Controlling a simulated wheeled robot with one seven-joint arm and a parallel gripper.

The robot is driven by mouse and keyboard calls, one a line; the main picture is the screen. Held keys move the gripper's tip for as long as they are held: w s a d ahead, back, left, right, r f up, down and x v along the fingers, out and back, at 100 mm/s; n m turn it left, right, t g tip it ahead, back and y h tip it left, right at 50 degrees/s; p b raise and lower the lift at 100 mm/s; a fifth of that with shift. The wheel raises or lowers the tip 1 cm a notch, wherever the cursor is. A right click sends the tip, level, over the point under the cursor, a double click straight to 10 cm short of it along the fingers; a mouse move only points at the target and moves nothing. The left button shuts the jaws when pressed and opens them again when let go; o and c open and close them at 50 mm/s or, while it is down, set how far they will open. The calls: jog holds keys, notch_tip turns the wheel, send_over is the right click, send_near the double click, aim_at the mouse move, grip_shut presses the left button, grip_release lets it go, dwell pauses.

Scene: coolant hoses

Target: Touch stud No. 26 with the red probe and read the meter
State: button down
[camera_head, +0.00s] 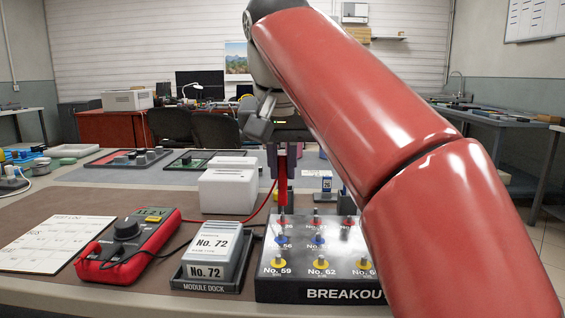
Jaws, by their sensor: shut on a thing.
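My gripper (281,150) is shut on the red probe (283,188), which points down over the black breakout box (310,289). The probe's tip is at the back-left stud of the box; I cannot tell whether it touches. The label by that stud is small and partly hidden, perhaps No. 26. Blue studs (281,240) stand in the middle row. Yellow studs (279,263) stand in front, labelled No. 59 and No. 62, with a third label cut off by my arm. The red meter (129,247) lies at the left; its small display (156,214) is unreadable from here.
A grey module marked No. 72 (208,248) sits in the module dock (205,284) between meter and box. A white box (228,188) stands behind. A paper sheet (54,243) lies far left. A red lead (262,207) runs to the probe. My arm hides the right side.

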jog(key=shift+f, duration=0.1)
notch_tip(320, 180, up, 7)
jog(key=p, duration=0.8)
dwell(0.4)
